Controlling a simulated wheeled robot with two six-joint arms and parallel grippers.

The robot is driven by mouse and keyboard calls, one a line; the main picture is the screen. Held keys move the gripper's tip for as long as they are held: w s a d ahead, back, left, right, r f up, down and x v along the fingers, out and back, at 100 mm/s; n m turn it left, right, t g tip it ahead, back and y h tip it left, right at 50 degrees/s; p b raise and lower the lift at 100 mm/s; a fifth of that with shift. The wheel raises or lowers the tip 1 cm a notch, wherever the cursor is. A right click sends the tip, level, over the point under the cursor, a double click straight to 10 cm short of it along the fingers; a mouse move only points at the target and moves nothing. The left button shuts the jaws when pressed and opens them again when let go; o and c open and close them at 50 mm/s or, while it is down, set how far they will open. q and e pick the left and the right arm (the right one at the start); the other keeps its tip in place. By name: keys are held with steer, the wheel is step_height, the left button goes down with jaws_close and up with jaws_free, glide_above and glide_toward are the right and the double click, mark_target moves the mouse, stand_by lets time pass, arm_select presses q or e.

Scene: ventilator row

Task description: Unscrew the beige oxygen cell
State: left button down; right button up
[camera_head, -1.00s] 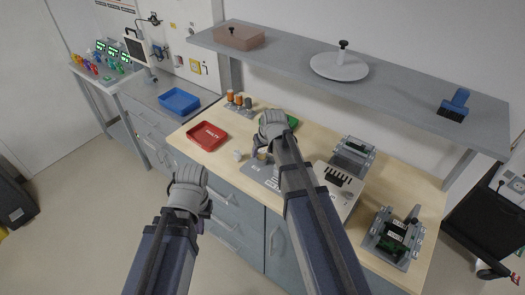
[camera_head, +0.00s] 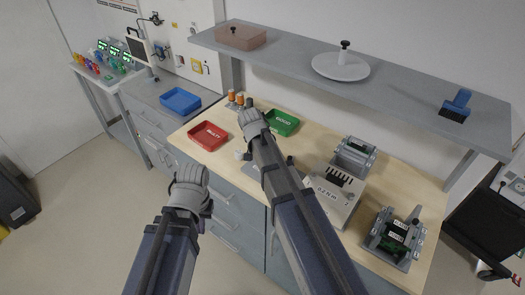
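I cannot clearly make out a beige oxygen cell. A small whitish cylinder (camera_head: 240,155) stands on the bench beside the red tray (camera_head: 224,146). Orange-topped cylinders (camera_head: 239,99) stand in a rack at the back of the bench, with a grey one (camera_head: 248,103) beside them. My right gripper (camera_head: 250,122) is over the bench in front of this rack, near the green tray; its fingers are hidden by its wrist. My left gripper (camera_head: 205,213) hangs in front of the bench, away from everything; its fingers are mostly hidden.
The green tray (camera_head: 297,127) lies behind my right arm. A beige box device (camera_head: 345,205) and two grey fixtures with green boards (camera_head: 400,252) (camera_head: 371,150) stand to the right. A blue tray (camera_head: 196,107) is on the left counter. A shelf (camera_head: 400,91) overhangs the back.

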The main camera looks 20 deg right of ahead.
steer(key=shift+w+d, duration=0.15)
steer(key=shift+w, duration=0.1)
stand_by(0.4)
steer(key=shift+c, duration=0.2)
jaws_close()
steer(key=n+y, duration=0.1)
steer(key=n, duration=0.2)
steer(key=shift+s+n+t, duration=0.1)
steer(key=shift+n+t, duration=0.3)
steer(key=shift+n+y, duration=0.6)
steer(key=shift+n, duration=0.5)
steer(key=n+y, duration=0.1)
steer(key=n, duration=0.1)
steer(key=shift+n, duration=0.4)
steer(key=n+y, duration=0.1)
steer(key=n, duration=0.2)
